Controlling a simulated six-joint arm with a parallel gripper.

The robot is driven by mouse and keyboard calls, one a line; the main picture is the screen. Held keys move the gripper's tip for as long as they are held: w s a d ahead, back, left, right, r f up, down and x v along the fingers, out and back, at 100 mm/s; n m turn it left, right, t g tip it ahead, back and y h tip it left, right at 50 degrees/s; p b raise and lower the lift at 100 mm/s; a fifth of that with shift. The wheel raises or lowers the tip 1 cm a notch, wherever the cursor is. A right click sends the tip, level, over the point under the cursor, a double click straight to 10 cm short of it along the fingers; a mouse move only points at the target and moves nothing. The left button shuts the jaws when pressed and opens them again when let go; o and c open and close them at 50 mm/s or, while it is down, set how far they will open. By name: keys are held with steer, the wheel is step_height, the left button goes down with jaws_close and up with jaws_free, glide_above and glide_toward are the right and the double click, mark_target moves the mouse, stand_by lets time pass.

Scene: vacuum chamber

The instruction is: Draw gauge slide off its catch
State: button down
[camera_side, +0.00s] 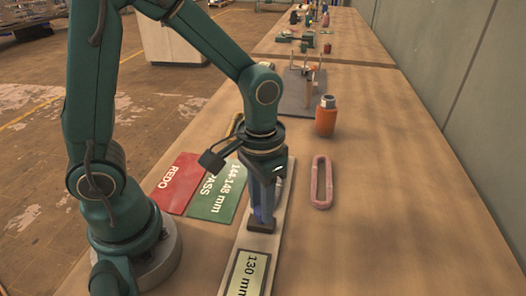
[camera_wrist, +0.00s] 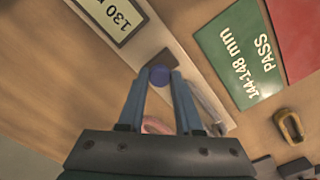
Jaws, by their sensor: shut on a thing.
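A pale gauge rail (camera_side: 240,240) lies lengthwise on the bench, with a display (camera_side: 247,273) reading 130 mm at its near end. A dark slide block (camera_side: 262,227) sits on the rail just beyond the display. My gripper (camera_side: 262,212) points down over it, shut on the slide's round blue knob. In the wrist view the knob (camera_wrist: 159,75) is between the two fingertips, with the dark block (camera_wrist: 162,61) partly visible beside it. The wrist view also shows the display (camera_wrist: 112,16). A grey metal part (camera_wrist: 210,108) lies along the rail, partly hidden by a finger; I cannot tell whether it is the catch.
Left of the rail lie a green PASS card (camera_side: 215,205) marked 144-148 mm and a red REDO card (camera_side: 176,184). A pink loop (camera_side: 321,182) and an orange bottle (camera_side: 326,119) are to the right. The bench's near right is clear.

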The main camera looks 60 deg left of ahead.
steer(key=shift+s+d, duration=0.2)
steer(key=shift+d, duration=0.05)
steer(key=c, duration=0.6)
jaws_free()
steer(key=shift+r, duration=2.6)
